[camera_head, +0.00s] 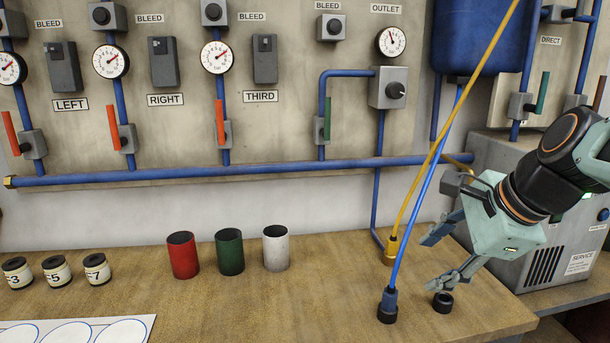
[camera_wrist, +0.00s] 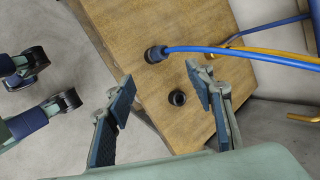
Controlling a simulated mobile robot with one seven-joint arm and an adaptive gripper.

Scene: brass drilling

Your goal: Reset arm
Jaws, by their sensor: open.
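My gripper (camera_head: 432,262) is open and empty in the head view, at the right end of the workbench. Its fingers are spread above the bench and a small black ring-shaped socket (camera_head: 443,302). In the wrist view my gripper (camera_wrist: 165,88) shows two separated fingers with blue pads. The black socket (camera_wrist: 178,98) stands on the bench between them, apart from both fingers. A blue hose (camera_head: 408,225) ends in a black fitting (camera_head: 387,307) on the bench, left of the gripper. A yellow hose (camera_head: 437,150) ends in a brass fitting (camera_head: 391,252) behind it.
Red (camera_head: 182,255), green (camera_head: 229,252) and white (camera_head: 276,248) cups stand mid-bench. Labelled jars (camera_head: 57,271) and a white sheet (camera_head: 75,330) lie left. A wall panel (camera_head: 270,110) carries gauges and blue pipes.

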